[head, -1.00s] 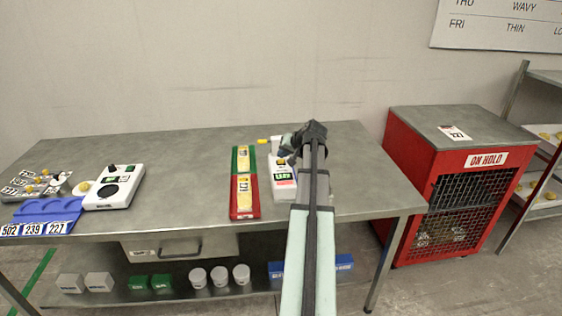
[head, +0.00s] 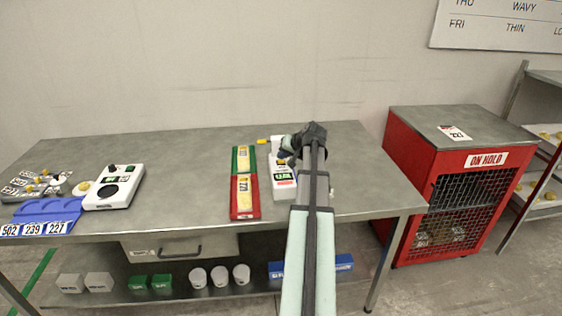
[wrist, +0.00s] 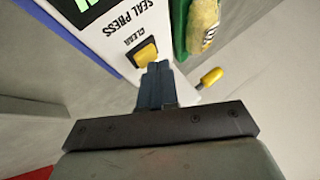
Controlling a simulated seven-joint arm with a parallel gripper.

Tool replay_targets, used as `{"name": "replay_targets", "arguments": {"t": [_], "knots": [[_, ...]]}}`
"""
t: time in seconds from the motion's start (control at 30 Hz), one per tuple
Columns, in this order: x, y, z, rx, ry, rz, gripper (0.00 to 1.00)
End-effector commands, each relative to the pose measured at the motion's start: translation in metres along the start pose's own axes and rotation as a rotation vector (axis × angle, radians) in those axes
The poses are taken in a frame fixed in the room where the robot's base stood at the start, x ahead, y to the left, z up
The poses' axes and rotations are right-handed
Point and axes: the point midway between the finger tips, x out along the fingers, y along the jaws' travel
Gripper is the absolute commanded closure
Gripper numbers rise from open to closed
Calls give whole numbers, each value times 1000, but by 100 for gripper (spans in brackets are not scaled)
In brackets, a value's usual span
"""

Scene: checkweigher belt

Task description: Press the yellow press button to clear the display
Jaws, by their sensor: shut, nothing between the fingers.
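The white seal press (head: 284,188) stands near the right end of the table, with a lit green display (head: 283,175) whose small text is hard to read. In the wrist view, the yellow press button (wrist: 146,51) sits beside the printed words CLEAR and SEAL PRESS. My gripper (wrist: 156,68) is shut and empty, its fingertips at the lower right edge of the button. I cannot tell whether they touch it or whether the button is down. In the head view my gripper (head: 284,150) is over the far part of the press and hides the button.
A yellow-handled lever (wrist: 211,77) sticks out close to my fingers. A green and red tray (head: 244,198) with yellow items lies left of the press. A white scale (head: 113,188) and blue bin (head: 47,210) are far left. The table's middle is clear.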

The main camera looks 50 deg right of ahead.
Motion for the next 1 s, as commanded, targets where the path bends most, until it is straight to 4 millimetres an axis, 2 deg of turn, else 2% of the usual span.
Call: {"name": "replay_targets", "arguments": {"t": [0.7, 1.0], "knots": [[3, 2, 2, 0, -1, 0, 100], [-3, -2, -2, 0, -1, 0, 100]]}}
